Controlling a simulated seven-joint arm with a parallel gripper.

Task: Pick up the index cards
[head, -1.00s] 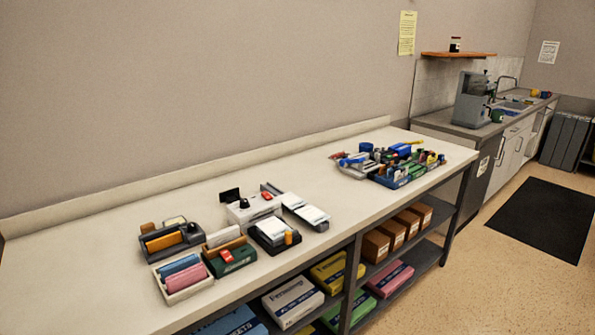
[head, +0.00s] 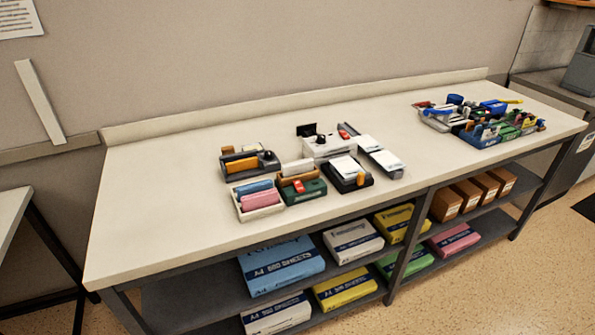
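Several small office holders stand together on the long pale counter (head: 190,200). A further white stack lies on a long grey holder (head: 385,162). I cannot tell at this size which of these are the index cards. A cream tray (head: 262,212) holds blue and pink items. A dark holder (head: 233,171) has an orange item in it. My gripper is not in view.
A white box-shaped device (head: 320,149) stands behind the cards. Blue and green bins (head: 487,138) of tools fill the counter's right part. Reams of paper (head: 280,268) and brown boxes (head: 446,204) sit on shelves below. The counter's left end is clear.

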